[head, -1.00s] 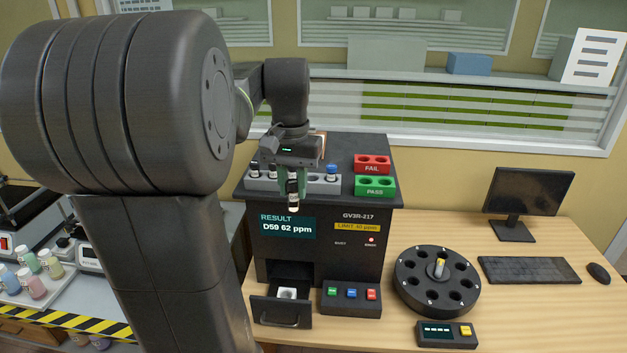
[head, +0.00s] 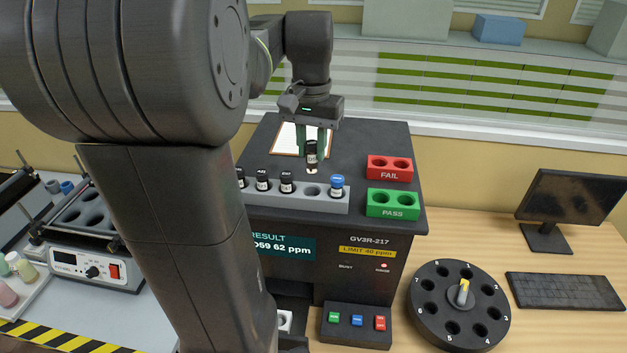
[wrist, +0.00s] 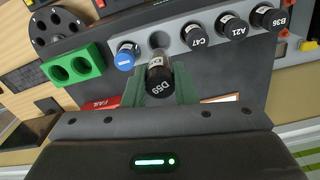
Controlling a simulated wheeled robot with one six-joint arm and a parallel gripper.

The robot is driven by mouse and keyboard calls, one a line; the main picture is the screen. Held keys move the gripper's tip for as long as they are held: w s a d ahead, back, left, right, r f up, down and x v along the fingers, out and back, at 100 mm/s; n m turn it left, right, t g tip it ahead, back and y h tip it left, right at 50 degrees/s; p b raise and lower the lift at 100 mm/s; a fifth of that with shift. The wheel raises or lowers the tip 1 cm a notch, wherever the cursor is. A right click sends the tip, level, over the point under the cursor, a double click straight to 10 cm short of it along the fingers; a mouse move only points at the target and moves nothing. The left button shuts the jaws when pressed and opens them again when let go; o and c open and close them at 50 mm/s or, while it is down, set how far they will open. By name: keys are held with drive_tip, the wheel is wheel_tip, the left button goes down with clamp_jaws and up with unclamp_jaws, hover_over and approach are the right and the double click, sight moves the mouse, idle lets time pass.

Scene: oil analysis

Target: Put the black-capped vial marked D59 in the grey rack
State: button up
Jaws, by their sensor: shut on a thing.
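My gripper (head: 312,143) is shut on a black-capped vial (head: 311,153). In the wrist view the vial (wrist: 159,75) hangs between the green fingers, and its cap reads D59. The grey rack (head: 300,200) lies on top of the dark analyser. It holds several black-capped vials on the left and a blue-capped vial (head: 337,184) at its right end. One hole (head: 311,191) between them is empty. In the head view the held vial shows just above and behind that hole, clear of the rack. In the wrist view it partly covers the rack (wrist: 178,47).
A red FAIL block (head: 390,168) and a green PASS block (head: 392,204) stand right of the rack. A clipboard (head: 286,140) lies behind it. The analyser screen (head: 283,246) reads D59 62 ppm. A round black carousel (head: 459,303) stands on the table.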

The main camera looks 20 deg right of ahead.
sight(312, 173)
wheel_tip(312, 173, down, 3)
drive_tip(key=shift+s+a+f, duration=0.1)
drive_tip(key=shift+s, duration=0.05)
drive_tip(key=shift+f, duration=0.6)
wheel_tip(312, 173, down, 4)
drive_tip(key=b, duration=0.3)
drive_tip(key=shift+r, duration=0.35)
drive_tip(key=o, duration=0.5)
drive_tip(key=shift+o, duration=0.9)
